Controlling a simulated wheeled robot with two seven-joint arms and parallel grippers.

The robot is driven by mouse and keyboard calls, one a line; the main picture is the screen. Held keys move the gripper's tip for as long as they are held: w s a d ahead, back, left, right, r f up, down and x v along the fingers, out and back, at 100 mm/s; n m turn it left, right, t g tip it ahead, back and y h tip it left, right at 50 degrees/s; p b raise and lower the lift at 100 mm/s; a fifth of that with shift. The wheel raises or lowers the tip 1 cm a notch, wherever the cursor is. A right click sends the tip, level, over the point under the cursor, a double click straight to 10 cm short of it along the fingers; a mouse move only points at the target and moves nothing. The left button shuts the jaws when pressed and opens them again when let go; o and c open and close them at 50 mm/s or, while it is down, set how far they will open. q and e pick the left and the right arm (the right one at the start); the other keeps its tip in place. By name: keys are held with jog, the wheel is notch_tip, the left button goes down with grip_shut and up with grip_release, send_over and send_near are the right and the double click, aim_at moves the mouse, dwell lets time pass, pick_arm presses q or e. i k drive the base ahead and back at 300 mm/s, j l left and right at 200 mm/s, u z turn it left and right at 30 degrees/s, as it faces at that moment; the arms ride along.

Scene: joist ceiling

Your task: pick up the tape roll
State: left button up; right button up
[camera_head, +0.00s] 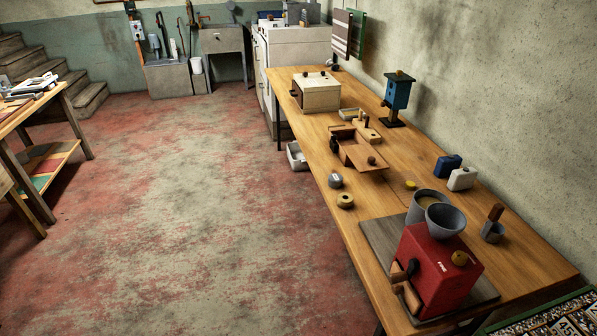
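A small round yellowish-brown roll (345,201) with a dark centre, which looks like the tape roll, lies flat on the long wooden table (385,222) near its left edge. A small grey rounded object (335,180) sits just behind it. Neither of my grippers shows in the head view, and nothing is touching the roll.
A red box (440,275) with a grey funnel (445,220) stands on a dark board at the table's near end. An open wooden box (360,152), a cream box (316,92) and a blue grinder-like device (397,97) stand farther back. The floor (200,220) left of the table is clear.

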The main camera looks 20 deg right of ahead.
aim_at(345, 200)
jog(key=i+z, duration=0.2)
jog(key=i, duration=0.25)
jog(key=i+j+z, duration=0.15)
jog(key=i, duration=0.3)
jog(key=i+j+z, duration=0.2)
jog(key=i, duration=0.25)
jog(key=i+j+z, duration=0.15)
jog(key=z, duration=0.3)
jog(key=i+j+z, duration=0.25)
jog(key=z, duration=0.15)
jog(key=i+j+z, duration=0.25)
jog(key=z, duration=0.2)
jog(key=i+j+z, duration=0.1)
jog(key=j+z, duration=0.35)
jog(key=i+j+z, duration=0.1)
jog(key=j+z, duration=0.15)
jog(key=z, duration=0.15)
